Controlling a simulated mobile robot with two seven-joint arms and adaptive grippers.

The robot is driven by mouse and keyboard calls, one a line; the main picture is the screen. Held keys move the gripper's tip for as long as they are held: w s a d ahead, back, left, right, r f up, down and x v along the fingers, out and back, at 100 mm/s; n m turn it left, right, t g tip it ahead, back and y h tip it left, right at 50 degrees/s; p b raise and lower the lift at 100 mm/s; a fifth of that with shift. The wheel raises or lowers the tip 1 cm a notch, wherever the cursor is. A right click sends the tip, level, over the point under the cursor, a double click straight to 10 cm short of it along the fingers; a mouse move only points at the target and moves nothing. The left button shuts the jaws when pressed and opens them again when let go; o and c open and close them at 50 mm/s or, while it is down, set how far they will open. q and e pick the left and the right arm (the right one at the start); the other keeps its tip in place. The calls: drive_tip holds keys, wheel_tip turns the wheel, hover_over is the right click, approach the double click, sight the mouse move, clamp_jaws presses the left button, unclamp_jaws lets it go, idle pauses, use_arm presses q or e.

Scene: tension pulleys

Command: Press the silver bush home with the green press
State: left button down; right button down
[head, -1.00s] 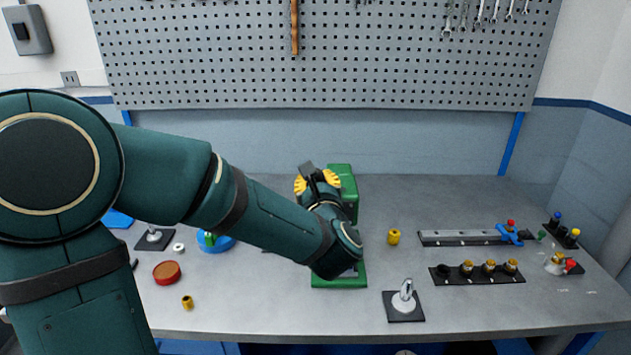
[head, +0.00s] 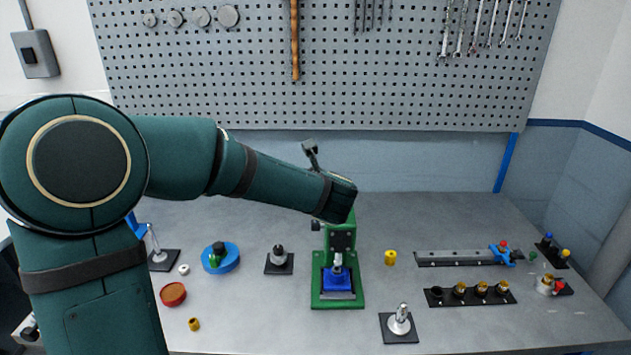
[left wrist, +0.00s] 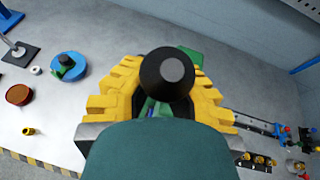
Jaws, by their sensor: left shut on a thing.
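The green press (head: 345,225) stands in the middle of the bench, its upper part partly behind my left arm. On its base sits a blue holder (head: 337,280) with a small silver piece (head: 338,262) upright in it, under the dark ram block. That piece looks like the silver bush; how deep it sits is too small to tell. In the left wrist view, my left gripper's yellow fingers (left wrist: 160,102) are shut around a black round knob (left wrist: 167,75), apparently the press handle. The fingers are hidden in the head view. My right gripper is not in view.
Black plates with silver posts stand front right (head: 398,322) and left (head: 278,258) of the press. A blue round fixture (head: 221,262) and a red dish (head: 173,294) lie left. A yellow bush (head: 390,257), grey rail (head: 455,258) and black rack (head: 470,295) lie right.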

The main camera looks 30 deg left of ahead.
use_arm(q)
drive_tip(key=shift+w+a+r+p, duration=0.15)
drive_tip(key=shift+w+a+p, duration=0.1)
drive_tip(key=shift+p, duration=0.1)
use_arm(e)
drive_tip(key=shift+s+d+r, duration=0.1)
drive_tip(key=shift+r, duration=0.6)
use_arm(q)
drive_tip(key=c, duration=1.1)
unclamp_jaws()
drive_tip(key=shift+c, duration=0.2)
drive_tip(key=shift+o, duration=0.7)
drive_tip(key=shift+w+a, duration=0.1)
drive_tip(key=shift+w, duration=0.1)
drive_tip(key=shift+s, duration=0.1)
drive_tip(key=v, duration=1.2)
drive_tip(key=shift+r, duration=0.2)
